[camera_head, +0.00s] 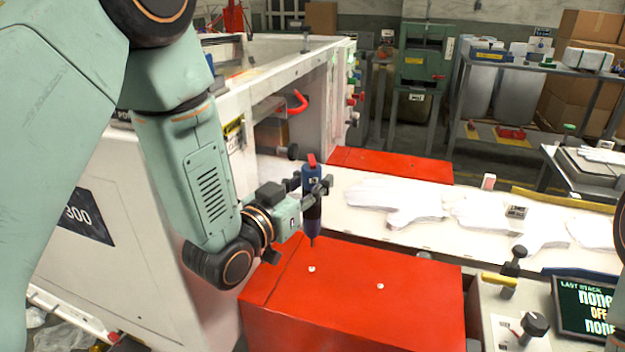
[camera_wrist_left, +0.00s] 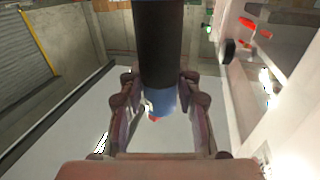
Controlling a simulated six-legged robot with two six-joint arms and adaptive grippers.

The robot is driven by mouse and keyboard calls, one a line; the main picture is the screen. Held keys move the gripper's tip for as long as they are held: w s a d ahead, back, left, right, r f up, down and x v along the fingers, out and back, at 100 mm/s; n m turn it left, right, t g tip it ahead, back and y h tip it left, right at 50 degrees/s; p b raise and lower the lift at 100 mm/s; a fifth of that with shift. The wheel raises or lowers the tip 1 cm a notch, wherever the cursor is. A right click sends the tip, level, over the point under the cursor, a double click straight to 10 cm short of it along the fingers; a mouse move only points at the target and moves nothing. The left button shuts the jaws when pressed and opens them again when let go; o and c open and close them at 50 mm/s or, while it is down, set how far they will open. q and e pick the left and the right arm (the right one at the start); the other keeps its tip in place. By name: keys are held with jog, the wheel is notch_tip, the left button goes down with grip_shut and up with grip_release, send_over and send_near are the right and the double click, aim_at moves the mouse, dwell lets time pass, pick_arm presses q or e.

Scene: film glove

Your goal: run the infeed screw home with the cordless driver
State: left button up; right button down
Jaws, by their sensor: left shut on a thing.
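The cordless driver (camera_head: 313,206) is blue and dark with a red top and stands upright. My left gripper (camera_head: 311,187) is shut around its body. Its thin bit points down and its tip is slightly above the red cover (camera_head: 350,312). A white screw head (camera_head: 311,268) lies just below the tip, apart from it. A second white screw head (camera_head: 380,286) is farther right on the cover. No label shows which is the infeed screw. In the left wrist view the driver (camera_wrist_left: 160,45) stands between the fingers. My right gripper is out of view.
A conveyor with white gloves (camera_head: 400,200) runs behind the cover, with another red cover (camera_head: 390,163) beyond it. A white machine body (camera_head: 130,255) stands at the left. A dark screen (camera_head: 585,310) and knobs (camera_head: 536,323) stand at the right.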

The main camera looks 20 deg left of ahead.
aim_at(305, 214)
pick_arm(q)
jog(key=shift+s+f, duration=0.1)
jog(key=shift+f, duration=0.2)
jog(key=shift+f+b, duration=0.3)
jog(key=shift+b, duration=0.15)
jog(key=shift+w+a+f+b, duration=0.1)
jog(key=shift+w+f+b, duration=0.1)
jog(key=shift+f+b, duration=0.25)
jog(key=shift+w+f+b, duration=0.15)
jog(key=shift+f+b, duration=0.05)
jog(key=shift+f, duration=0.45)
jog(key=shift+s+f+b, duration=0.25)
jog(key=shift+f+b, duration=0.4)
jog(key=shift+w+f+b, duration=0.2)
jog(key=shift+f+b, duration=0.15)
jog(key=shift+f, duration=0.3)
jog(key=shift+s, duration=0.1)
jog(key=shift+r, duration=0.1)
